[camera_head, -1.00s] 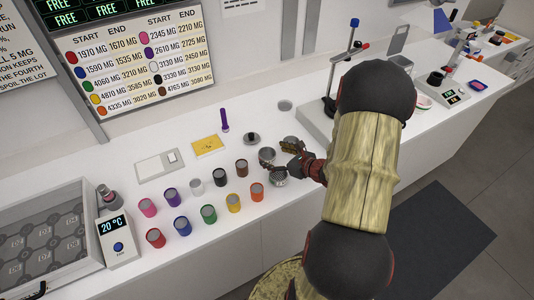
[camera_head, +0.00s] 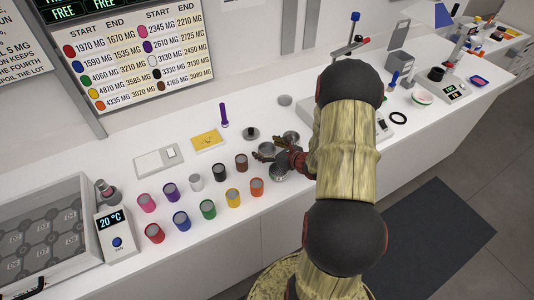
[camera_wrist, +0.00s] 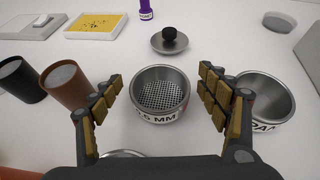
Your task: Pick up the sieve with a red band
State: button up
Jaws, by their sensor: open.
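A round steel sieve (camera_wrist: 160,95) with a mesh floor stands upright between my fingers in the wrist view. In the head view this sieve (camera_head: 266,147) is partly hidden by my gripper (camera_head: 264,152). My gripper (camera_wrist: 160,84) is open, one finger each side of the sieve, with gaps left. Another steel vessel (camera_head: 279,175) is nearer the front edge; only its rim (camera_wrist: 124,154) shows at the bottom of the wrist view. No red band is visible on it.
A steel pan (camera_wrist: 262,98) marked "PAN" stands close right of my right finger. A lid with a black knob (camera_wrist: 170,41) lies behind. Brown (camera_wrist: 66,84) and black (camera_wrist: 18,78) jars stand left.

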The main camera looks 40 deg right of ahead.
jog(key=shift+c, duration=0.8)
jog(key=c, duration=1.1)
jog(key=shift+c, duration=0.2)
